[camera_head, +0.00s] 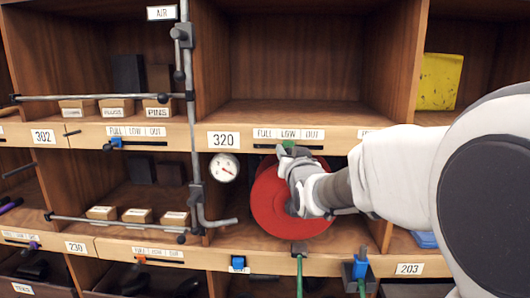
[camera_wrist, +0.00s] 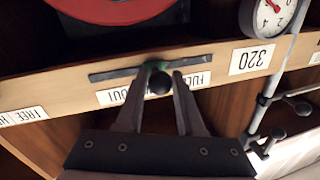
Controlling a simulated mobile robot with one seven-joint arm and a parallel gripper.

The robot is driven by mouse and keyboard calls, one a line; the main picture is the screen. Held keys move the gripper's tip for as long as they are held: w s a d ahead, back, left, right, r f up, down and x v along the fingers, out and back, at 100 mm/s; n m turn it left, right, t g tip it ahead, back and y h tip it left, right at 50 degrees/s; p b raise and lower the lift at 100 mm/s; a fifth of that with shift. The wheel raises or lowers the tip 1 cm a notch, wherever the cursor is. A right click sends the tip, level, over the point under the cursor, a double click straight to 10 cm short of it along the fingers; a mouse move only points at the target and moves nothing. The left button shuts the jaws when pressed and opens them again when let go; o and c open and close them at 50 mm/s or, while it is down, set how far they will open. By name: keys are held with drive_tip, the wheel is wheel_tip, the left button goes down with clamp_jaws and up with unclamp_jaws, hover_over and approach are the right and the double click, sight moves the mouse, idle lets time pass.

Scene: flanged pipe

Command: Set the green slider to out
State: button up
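The green slider (camera_head: 288,147) sits in a dark slot on the shelf edge, under a FULL, LOW, OUT label (camera_head: 289,134). The wrist view shows the slider upside down, with its round dark knob (camera_wrist: 159,83). It stands near the middle of its slot, around LOW; OUT lies to the left in the wrist view. My gripper (camera_head: 284,163) is at the slider from below. In the wrist view my gripper's two fingers (camera_wrist: 160,90) stand apart with the knob between them. I cannot tell whether they press on it. Part of the slider is hidden in the head view.
A red flange (camera_head: 273,207) stands in the bay below, behind my gripper. A gauge (camera_head: 224,167) and a grey vertical pipe (camera_head: 194,120) are to the left, beside the 320 label (camera_head: 223,139). Another blue slider (camera_head: 117,143) is farther left.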

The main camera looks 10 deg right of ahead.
clamp_jaws()
idle(1.1)
